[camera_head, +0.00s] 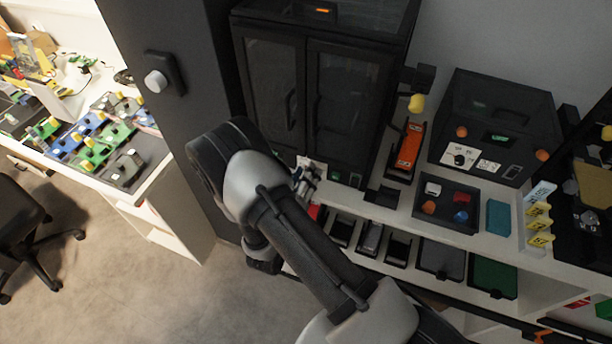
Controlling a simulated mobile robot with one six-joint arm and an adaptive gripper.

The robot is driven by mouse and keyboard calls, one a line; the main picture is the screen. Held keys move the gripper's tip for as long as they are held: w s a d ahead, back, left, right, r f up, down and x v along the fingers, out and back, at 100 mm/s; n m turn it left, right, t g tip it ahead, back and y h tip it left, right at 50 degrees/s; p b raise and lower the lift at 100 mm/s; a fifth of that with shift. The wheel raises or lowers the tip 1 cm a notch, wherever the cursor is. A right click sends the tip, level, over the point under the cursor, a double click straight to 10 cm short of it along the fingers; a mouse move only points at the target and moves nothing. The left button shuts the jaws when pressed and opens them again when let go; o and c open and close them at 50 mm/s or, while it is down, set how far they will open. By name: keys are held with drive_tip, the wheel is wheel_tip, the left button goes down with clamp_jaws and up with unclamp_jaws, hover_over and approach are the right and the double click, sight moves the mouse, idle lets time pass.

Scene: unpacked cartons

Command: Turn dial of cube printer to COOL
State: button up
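A black box-shaped machine (495,125) with orange knobs stands on the shelf top at the right; I take it to be the cube printer. Its front has a small green display (499,138) and a white panel with a dark round dial (459,159). The marks around the dial are too small to read, so its setting cannot be told. My arm crosses the middle, well left of the machine. A small grey and black part (305,182) beside the arm may be my gripper; it is partly hidden, and its fingers are unclear.
A tall black cabinet (338,100) with two doors stands behind my arm. A black tray (447,218) with coloured pieces and an orange device (409,147) are near the machine. Yellow-tagged pieces stand at the right. The floor (190,290) at lower left is clear near my arm.

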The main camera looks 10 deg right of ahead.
drive_tip(key=shift+o, duration=0.7)
drive_tip(key=v, duration=1.2)
drive_tip(key=shift+r, duration=0.1)
